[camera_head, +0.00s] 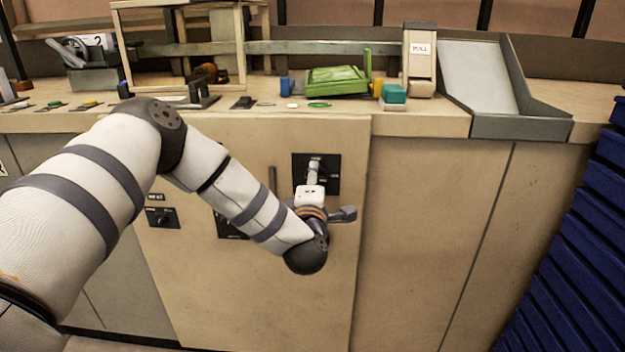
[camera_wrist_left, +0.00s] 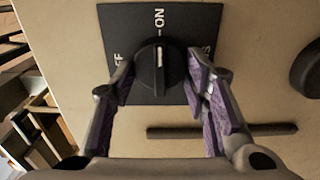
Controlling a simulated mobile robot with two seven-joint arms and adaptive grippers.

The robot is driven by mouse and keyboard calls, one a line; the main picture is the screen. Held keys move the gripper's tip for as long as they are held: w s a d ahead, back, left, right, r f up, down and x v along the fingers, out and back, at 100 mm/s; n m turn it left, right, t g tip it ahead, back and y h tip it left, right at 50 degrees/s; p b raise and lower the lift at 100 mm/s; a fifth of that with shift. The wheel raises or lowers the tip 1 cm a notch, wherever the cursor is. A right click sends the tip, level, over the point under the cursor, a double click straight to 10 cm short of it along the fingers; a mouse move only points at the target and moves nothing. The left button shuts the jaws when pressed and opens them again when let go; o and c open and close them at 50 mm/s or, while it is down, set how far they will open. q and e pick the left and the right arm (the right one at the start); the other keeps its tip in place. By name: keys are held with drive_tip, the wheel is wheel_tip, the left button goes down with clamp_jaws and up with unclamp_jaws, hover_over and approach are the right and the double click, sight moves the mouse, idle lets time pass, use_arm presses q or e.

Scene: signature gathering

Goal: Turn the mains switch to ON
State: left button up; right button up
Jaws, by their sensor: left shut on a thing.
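The mains switch is a black round knob (camera_wrist_left: 153,68) with a raised grip bar and a white pointer line. It sits on a black plate (camera_wrist_left: 115,22) on the cabinet front. In the left wrist view the pointer line is lined up with the ON mark at the top; OFF is partly covered at the left, and another label at the right is partly hidden. My left gripper (camera_wrist_left: 157,80) has its purple-padded fingers on either side of the knob, shut on it. In the head view the plate (camera_head: 331,170) shows behind my left gripper (camera_head: 314,168). My right gripper is not in view.
A dark vertical handle (camera_head: 272,188) is left of the switch on the cabinet door. Another switch plate (camera_head: 162,217) is further left. Above, the counter (camera_head: 440,118) holds a green tray (camera_head: 337,80) and small items. Blue stacked crates (camera_head: 575,270) stand at the right.

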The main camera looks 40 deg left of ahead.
use_arm(q)
drive_tip(key=shift+r, duration=0.1)
idle(0.4)
drive_tip(key=o, duration=1.1)
drive_tip(key=shift+a, duration=0.1)
drive_tip(key=v, duration=1.2)
